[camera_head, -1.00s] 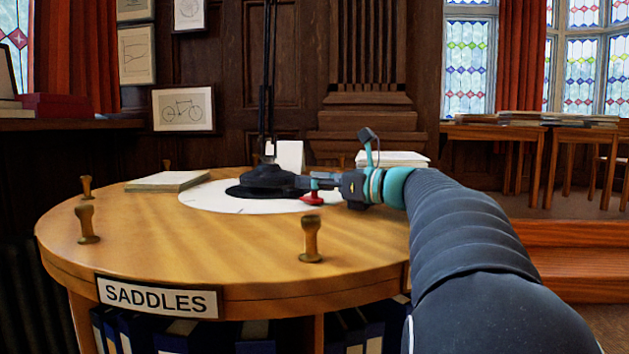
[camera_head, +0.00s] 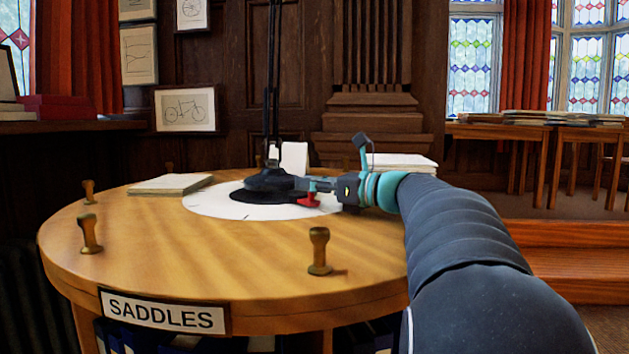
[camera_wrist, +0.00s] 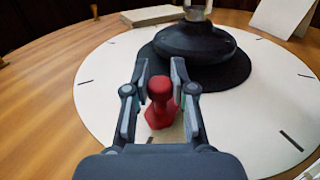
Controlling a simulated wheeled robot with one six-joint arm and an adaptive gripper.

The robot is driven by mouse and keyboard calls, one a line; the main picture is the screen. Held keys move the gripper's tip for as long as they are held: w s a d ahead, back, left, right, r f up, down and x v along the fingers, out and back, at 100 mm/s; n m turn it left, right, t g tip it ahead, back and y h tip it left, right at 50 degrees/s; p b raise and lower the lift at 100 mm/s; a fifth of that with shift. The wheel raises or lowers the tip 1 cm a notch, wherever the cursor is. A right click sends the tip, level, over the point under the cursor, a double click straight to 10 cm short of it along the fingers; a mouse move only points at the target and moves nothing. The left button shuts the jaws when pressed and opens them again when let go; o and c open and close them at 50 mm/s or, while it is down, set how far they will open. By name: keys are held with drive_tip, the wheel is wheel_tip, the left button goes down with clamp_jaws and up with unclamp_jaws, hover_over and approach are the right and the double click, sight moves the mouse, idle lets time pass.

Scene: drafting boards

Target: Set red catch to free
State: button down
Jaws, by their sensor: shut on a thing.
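The red catch (camera_head: 308,200) sits at the right-hand part of a white disc (camera_head: 225,208) on the round table. In the wrist view the red catch (camera_wrist: 160,90) is a red knob with a rounded head and a wider base, between the two fingers. My gripper (camera_head: 312,186) reaches in from the right and is shut on it; in the wrist view the fingers of my gripper (camera_wrist: 159,72) flank the knob. The black lamp base (camera_head: 272,180) stands just beyond, on a black round patch (camera_wrist: 232,78). The catch's underside is hidden.
The round wooden table (camera_head: 200,260) carries brass pegs, including a near one (camera_head: 319,250). A book (camera_head: 168,184) lies at the left, a white card (camera_head: 294,158) stands behind, and papers (camera_head: 400,161) lie at the right rear. A SADDLES sign (camera_head: 163,312) is on the front edge.

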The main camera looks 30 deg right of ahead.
drive_tip(key=c, duration=0.9)
unclamp_jaws()
drive_tip(key=shift+w, duration=0.2)
drive_tip(key=shift+c, duration=0.2)
drive_tip(key=v, duration=1.1)
drive_tip(key=shift+s+d, duration=0.15)
drive_tip(key=shift+s, duration=0.1)
drive_tip(key=shift+s+d, duration=0.1)
drive_tip(key=shift+s, duration=0.1)
drive_tip(key=shift+s, duration=0.1)
